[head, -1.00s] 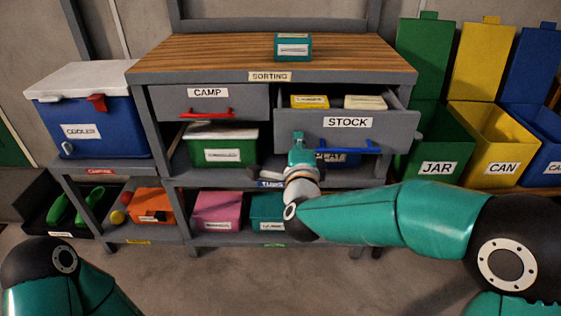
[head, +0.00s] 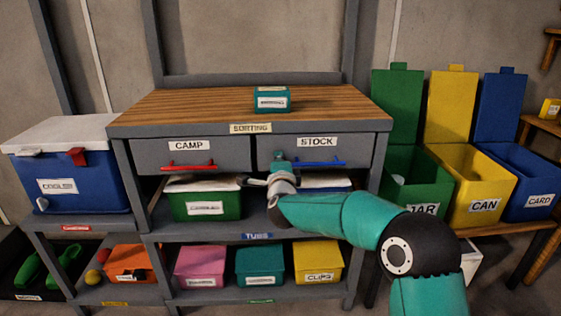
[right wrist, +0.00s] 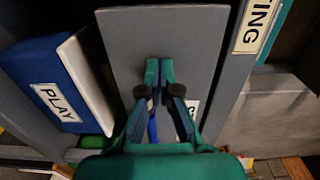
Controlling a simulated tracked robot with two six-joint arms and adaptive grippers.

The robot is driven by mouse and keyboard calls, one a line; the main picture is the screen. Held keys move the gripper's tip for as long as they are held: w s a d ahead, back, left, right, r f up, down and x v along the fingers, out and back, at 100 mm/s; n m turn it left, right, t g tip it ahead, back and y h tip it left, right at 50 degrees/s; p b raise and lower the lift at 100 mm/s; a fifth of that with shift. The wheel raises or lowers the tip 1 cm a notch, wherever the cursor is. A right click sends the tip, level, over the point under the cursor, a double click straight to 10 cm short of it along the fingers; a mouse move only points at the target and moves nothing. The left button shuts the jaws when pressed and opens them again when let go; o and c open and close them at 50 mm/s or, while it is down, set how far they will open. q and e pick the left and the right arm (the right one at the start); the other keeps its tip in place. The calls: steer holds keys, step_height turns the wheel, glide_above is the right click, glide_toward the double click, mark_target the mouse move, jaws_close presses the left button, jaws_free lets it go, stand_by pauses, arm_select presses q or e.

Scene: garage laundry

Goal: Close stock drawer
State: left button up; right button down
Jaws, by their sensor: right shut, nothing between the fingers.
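The stock drawer (head: 355,150) is the grey right-hand drawer under the sorting bench top. It has a STOCK label and a blue handle (head: 325,163). Its front looks flush with the camp drawer (head: 235,155) beside it, and no contents show. My right gripper (head: 278,158) is shut and empty at the left part of the stock drawer's front. In the right wrist view its fingertips (right wrist: 159,72) are at or very close to the grey drawer front (right wrist: 165,35); contact is unclear. The blue handle is partly hidden behind the fingers. My left gripper is out of view.
A teal box (head: 271,100) stands on the bench top (head: 190,105). Lidded tubs, one green (head: 215,205), sit on shelves below. A blue cooler (head: 75,180) is at left. Green, yellow (head: 485,190) and blue bins stand at right.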

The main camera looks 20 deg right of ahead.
steer(key=shift+a+r, duration=0.1)
steer(key=shift+r, duration=0.15)
